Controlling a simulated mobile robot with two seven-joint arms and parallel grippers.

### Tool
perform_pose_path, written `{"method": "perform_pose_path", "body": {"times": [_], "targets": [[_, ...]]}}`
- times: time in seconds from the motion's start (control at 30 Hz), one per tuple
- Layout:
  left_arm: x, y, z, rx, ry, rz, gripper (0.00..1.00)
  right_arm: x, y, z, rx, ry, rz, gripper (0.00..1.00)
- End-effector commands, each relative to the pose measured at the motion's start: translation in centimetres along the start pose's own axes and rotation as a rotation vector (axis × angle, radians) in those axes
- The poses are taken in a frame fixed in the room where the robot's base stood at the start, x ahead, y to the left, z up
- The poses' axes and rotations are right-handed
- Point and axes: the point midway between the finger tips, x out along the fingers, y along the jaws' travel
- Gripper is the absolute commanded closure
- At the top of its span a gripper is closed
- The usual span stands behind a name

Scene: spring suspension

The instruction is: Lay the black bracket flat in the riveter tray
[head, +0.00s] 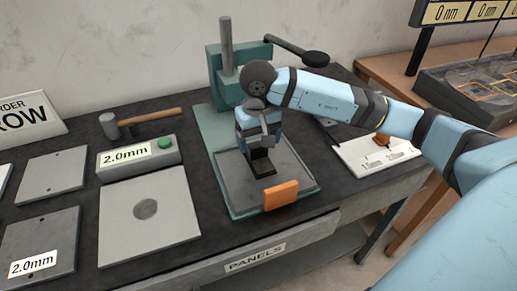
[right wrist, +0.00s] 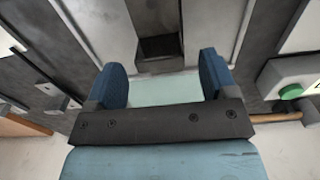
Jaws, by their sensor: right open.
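The black bracket (head: 262,164) is in the riveter tray (head: 238,196), below my right gripper. In the right wrist view the bracket (right wrist: 158,46) is a dark piece with a ledge, just beyond the fingertips. I cannot tell for certain that it lies fully flat. The tray is grey, on the riveter's green base. My right gripper (head: 259,143) points down over the tray and hides part of the bracket's upper end. Its blue fingers stand wide apart in the right wrist view (right wrist: 163,72), with nothing between them. My left gripper is not in view.
An orange block (head: 281,195) sits at the tray's front edge. The green riveter (head: 226,75) with a black-knobbed lever stands behind. Grey panels (head: 148,222), a hammer (head: 140,122) and a 2.0mm box (head: 138,158) lie left. A white board (head: 376,158) lies right.

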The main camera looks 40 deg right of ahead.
Motion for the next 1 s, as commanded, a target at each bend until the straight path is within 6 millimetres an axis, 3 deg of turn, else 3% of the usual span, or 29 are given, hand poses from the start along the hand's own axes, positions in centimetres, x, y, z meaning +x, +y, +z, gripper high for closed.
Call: {"method": "perform_pose_path", "body": {"times": [0.2, 0.4, 1.0], "targets": [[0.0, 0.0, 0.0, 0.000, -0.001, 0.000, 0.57, -4.8, 0.0, -0.1, -0.001, 0.004, -0.001, 0.21], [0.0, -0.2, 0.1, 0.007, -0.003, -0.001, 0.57, -7.2, 0.0, 0.0, 0.001, 0.001, 0.001, 0.21], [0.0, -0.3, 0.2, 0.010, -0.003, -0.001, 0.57, -7.8, 0.0, 0.0, 0.000, -0.001, 0.001, 0.21]]}}
